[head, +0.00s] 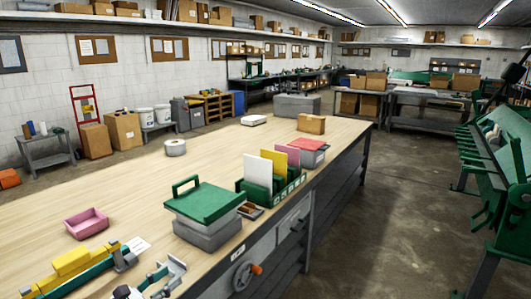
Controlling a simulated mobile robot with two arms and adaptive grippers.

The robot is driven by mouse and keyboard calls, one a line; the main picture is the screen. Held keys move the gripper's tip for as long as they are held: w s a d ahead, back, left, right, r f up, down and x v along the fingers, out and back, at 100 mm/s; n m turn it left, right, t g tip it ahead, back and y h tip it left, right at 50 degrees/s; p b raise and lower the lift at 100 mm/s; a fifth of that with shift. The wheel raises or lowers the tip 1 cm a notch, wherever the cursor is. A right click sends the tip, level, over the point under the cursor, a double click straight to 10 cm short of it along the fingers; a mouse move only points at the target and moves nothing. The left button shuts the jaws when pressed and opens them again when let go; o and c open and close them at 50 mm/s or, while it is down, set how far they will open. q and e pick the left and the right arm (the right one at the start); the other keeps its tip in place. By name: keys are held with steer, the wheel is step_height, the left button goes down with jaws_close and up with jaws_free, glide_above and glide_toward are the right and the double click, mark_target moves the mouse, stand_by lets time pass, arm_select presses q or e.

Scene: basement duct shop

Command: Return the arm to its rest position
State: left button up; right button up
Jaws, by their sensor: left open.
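My left gripper (167,274) is at the bottom edge of the head view, left of centre. Its grey fingers are apart and I see nothing between them. It is near the front edge of the long wooden workbench (330,134). Only the end of this arm shows, at the bottom edge. My right gripper is not in view.
Near my left gripper are a yellow-and-green tool (72,262), a pink tray (87,223) and a grey box with a green handled lid (205,202). A green rack (270,187) holds coloured cards. A drawer and handwheel (243,275) are on the bench front.

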arm_select(q)
steer(key=s+f+m+g+y, duration=0.2)
steer(key=s+f+m, duration=0.15)
steer(key=f, duration=0.85)
steer(key=s+a+f+m+g+y, duration=0.1)
steer(key=s+f+m+g+y, duration=0.3)
steer(key=f, duration=0.9)
steer(key=s+f+m+g+y, duration=0.1)
steer(key=s+f+m, duration=0.3)
steer(key=f, duration=0.8)
steer(key=s+f+m+g+y, duration=0.1)
steer(key=s+f+m+g, duration=0.1)
steer(key=s+f+m, duration=0.55)
steer(key=s+f+m+g+y, duration=0.1)
steer(key=s+f+m+g, duration=0.1)
steer(key=s+f, duration=0.9)
steer(key=s+f+m+g, duration=0.1)
steer(key=s+m, duration=0.4)
steer(key=s, duration=0.6)
steer(key=s+d+f+m+g+y, duration=0.1)
steer(key=s+m+g, duration=0.1)
steer(key=s+m, duration=0.4)
steer(key=s, duration=0.4)
steer(key=shift+s+d+f, duration=0.25)
steer(key=shift+s+d, duration=0.05)
steer(key=shift+s, duration=0.1)
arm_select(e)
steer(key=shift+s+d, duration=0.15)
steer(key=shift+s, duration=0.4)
